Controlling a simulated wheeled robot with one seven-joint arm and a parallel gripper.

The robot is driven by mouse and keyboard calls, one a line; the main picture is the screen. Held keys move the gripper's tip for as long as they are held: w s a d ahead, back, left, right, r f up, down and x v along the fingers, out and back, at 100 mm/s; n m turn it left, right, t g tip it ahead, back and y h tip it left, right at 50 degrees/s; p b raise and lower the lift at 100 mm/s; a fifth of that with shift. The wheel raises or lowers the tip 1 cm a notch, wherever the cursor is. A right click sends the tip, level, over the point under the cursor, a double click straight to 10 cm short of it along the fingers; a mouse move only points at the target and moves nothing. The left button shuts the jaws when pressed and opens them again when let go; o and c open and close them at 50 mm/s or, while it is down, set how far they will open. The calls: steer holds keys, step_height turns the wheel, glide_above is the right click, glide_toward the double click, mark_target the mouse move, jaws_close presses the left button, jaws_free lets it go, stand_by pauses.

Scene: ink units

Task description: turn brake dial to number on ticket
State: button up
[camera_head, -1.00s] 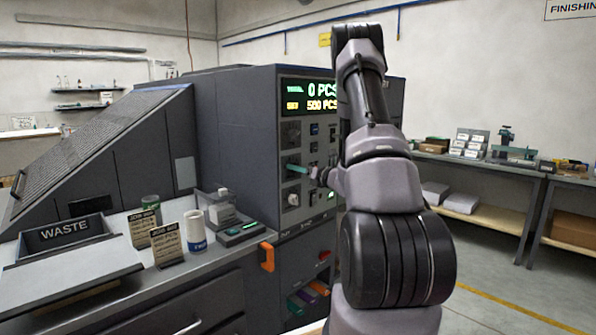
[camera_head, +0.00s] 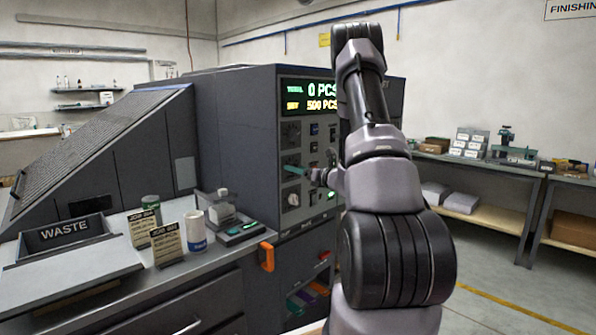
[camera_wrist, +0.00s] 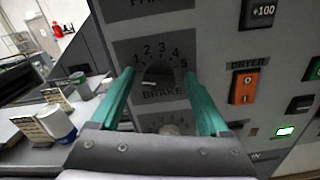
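The brake dial (camera_wrist: 158,74) is a dark round knob on the grey machine panel, with numbers 1 to 5 arched over it and BRAKE printed below. A short pale mark shows on its lower left; I cannot tell which number it points to. My gripper (camera_wrist: 159,76) has two teal fingers, apart on the left and right of the dial, with no clear contact. In the head view the teal fingers (camera_head: 295,169) are at the panel and the dial is mostly hidden. Two job tickets, a rear one (camera_head: 142,229) and a front one (camera_head: 166,245), stand on the counter; their small print is unreadable.
Another dial (camera_wrist: 170,129) lies below, partly behind my gripper. An orange DRYER switch (camera_wrist: 243,87) and a +100 button (camera_wrist: 262,11) are to the right.

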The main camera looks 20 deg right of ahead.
steer(key=shift+s, duration=0.1)
steer(key=v, duration=1)
steer(key=shift+s, duration=0.25)
steer(key=shift+d, duration=0.15)
